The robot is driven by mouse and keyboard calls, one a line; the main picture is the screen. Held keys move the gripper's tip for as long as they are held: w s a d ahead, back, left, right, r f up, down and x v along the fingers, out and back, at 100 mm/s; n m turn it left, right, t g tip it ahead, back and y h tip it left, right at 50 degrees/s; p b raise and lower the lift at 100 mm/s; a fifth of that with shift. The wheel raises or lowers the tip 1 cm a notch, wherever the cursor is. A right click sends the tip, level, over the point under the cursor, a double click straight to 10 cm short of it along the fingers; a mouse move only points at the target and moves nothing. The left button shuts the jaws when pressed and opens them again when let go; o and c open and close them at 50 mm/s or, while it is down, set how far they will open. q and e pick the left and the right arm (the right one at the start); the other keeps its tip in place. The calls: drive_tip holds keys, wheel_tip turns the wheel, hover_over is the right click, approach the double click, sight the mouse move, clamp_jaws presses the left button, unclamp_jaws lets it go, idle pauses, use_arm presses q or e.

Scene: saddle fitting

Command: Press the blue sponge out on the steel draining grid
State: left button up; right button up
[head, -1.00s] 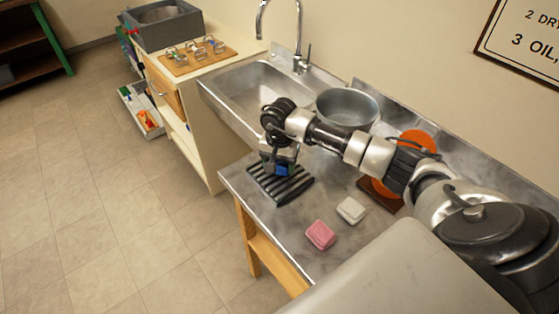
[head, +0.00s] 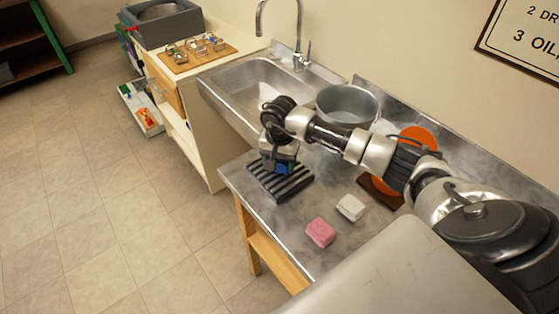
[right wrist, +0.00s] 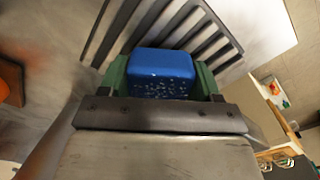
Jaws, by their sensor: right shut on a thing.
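The blue sponge (head: 284,168) is held in my right gripper (head: 279,165) over the steel draining grid (head: 292,187), a set of dark bars at the worktop's left end. In the right wrist view the sponge (right wrist: 162,68) sits between the two green fingers, with pale specks on its face. The grid's bars (right wrist: 205,38) show beyond it. Whether the sponge touches the bars I cannot tell. My left gripper is not in view.
A pink sponge (head: 320,232) and a white block (head: 350,207) lie on the worktop right of the grid. A metal pot (head: 347,104) stands behind my right arm. The sink basin (head: 262,85) is beyond the grid. An orange disc (head: 418,136) is partly hidden by my arm.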

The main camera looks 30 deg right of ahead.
drive_tip(key=shift+f+b, duration=0.35)
drive_tip(key=shift+f, duration=0.05)
idle(0.7)
drive_tip(key=shift+r+p, duration=0.5)
drive_tip(key=shift+r, duration=0.3)
drive_tip(key=shift+r+p, duration=1.3)
drive_tip(key=shift+r, duration=1.4)
drive_tip(key=shift+a, duration=0.1)
